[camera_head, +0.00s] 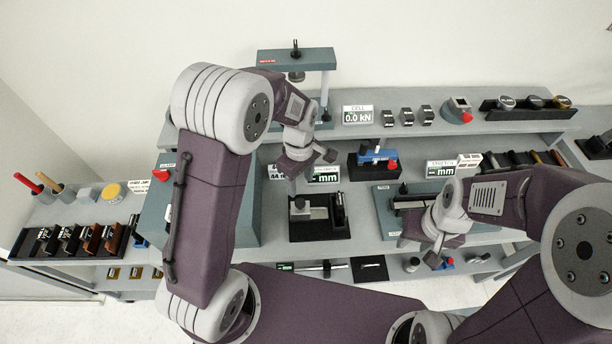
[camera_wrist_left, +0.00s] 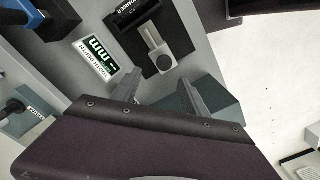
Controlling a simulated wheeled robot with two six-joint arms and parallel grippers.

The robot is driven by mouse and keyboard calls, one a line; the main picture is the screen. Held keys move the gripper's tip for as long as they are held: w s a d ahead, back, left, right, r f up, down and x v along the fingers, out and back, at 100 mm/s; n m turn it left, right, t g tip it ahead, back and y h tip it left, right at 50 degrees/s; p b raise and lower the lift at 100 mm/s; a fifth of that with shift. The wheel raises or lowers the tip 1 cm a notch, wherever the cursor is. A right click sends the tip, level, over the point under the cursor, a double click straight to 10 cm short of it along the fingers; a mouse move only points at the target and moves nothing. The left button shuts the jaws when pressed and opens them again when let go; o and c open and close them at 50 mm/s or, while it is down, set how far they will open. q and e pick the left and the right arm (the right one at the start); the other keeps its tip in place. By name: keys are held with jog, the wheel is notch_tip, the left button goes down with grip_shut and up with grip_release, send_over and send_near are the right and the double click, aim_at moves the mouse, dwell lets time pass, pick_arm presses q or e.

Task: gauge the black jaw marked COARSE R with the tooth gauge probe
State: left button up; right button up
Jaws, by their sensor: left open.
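The black jaw marked COARSE R (camera_wrist_left: 132,12) sits in a black fixture (camera_wrist_left: 180,38) on the bench. In the head view the dark jaw (camera_head: 339,210) is at the right side of that fixture. The tooth gauge probe (camera_wrist_left: 157,54), a pale grey block with a dark round knob, is beside the jaw; the head view shows it at the fixture's left (camera_head: 299,208). The tooth depth display (camera_wrist_left: 93,60) reads mm, its digits unclear. My left gripper (camera_head: 311,168) is open and empty, behind and above the fixture. My right gripper (camera_head: 419,252) looks open and empty at the right.
A blue gauge on a black stand (camera_head: 376,158) is right of the left gripper. A tray of several jaws (camera_head: 75,240) lies at far left. A test frame (camera_head: 318,60) stands at the back. A teal fixture (camera_head: 388,213) is beside the right gripper.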

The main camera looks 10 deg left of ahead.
aim_at(300, 202)
pick_arm(q)
jog(key=shift+r, duration=0.1)
jog(key=shift+s+f, duration=0.35)
jog(key=shift+s, duration=0.2)
jog(key=shift+s+f, duration=0.35)
jog(key=shift+s, duration=0.2)
jog(key=f, duration=0.2)
jog(key=w+f+p, duration=0.1)
jog(key=f, duration=0.3)
jog(key=shift+w+f, duration=0.3)
jog(key=shift+f, duration=0.3)
jog(key=shift+s+r, duration=0.1)
jog(key=shift+s, duration=0.35)
jog(key=shift+w, duration=0.2)
grip_shut()
pick_arm(e)
jog(key=shift+s+r, duration=0.3)
jog(key=shift+r, duration=0.2)
jog(key=shift+s+r, duration=0.3)
jog(key=shift+r, duration=0.2)
